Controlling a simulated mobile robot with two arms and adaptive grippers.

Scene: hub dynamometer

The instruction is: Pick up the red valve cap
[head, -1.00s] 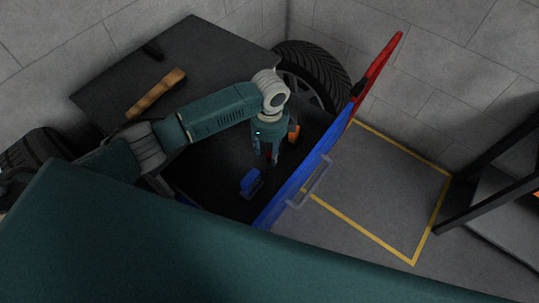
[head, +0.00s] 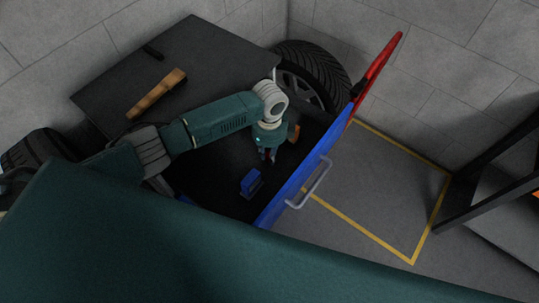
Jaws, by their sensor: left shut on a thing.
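My left gripper (head: 267,155) points down inside the open blue drawer (head: 292,184). It is shut on a small dark red thing that looks like the red valve cap, which is mostly hidden between the fingers. An exact view of the grip is too small to make out. My right gripper is not in the picture.
A blue object (head: 251,183) lies on the drawer's dark floor, nearer than my gripper. An orange thing (head: 295,133) is beside my gripper, partly hidden. A wooden-handled tool (head: 157,93) lies on the dark worktop (head: 205,58). A tyre (head: 318,77) stands behind the drawer.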

